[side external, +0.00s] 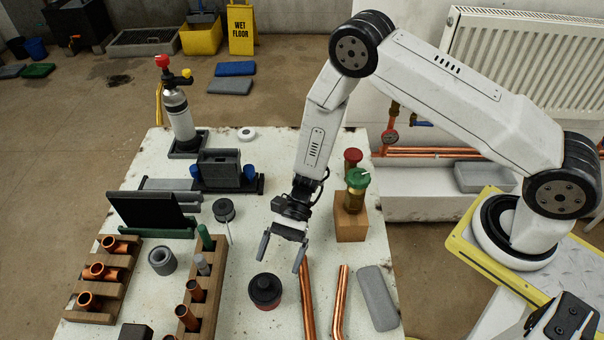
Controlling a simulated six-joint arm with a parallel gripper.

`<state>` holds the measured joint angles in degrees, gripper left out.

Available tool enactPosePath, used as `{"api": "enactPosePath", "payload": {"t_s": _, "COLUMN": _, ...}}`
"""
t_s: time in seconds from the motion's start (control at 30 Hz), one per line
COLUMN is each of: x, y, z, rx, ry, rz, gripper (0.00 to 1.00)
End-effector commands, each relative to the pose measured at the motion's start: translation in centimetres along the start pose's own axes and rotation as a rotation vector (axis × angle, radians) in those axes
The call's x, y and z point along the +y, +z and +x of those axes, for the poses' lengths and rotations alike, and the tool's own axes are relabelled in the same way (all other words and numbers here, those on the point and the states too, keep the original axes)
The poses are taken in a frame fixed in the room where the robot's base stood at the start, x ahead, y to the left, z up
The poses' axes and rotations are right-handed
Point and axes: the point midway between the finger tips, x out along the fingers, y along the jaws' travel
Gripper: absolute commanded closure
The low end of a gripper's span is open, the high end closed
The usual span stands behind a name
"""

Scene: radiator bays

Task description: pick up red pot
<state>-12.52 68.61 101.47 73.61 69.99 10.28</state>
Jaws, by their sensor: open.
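A small round pot (266,306) stands on the white worktable. It has a dark lid, and a strip of red shows on its lower side; it looks like the red pot. My gripper (282,256) is open and empty, with its two fingers pointing down. In the picture its fingertips are just above and slightly right of the pot, apart from it. I cannot tell its exact height over the table.
Copper pipes (308,300) and a grey block (377,298) lie right of the pot. A wooden rack (206,297) with tubes stands left. A wooden block (351,224) bears a green-topped brass valve. Another dark pot (224,211) stands farther back.

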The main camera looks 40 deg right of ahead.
Motion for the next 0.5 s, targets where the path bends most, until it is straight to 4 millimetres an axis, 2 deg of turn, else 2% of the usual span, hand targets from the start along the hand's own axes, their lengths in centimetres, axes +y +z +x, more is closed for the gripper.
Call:
{"api": "enactPosePath", "payload": {"t_s": 0.2, "x": 0.0, "y": 0.0, "z": 1.7, "rx": 0.000, "ry": 0.002, "rz": 0.000, "gripper": 0.00}}
{"api": "enactPosePath", "payload": {"t_s": 0.5, "x": 0.0, "y": 0.1, "z": 2.3, "rx": 0.000, "ry": 0.002, "rz": 0.000, "gripper": 0.00}}
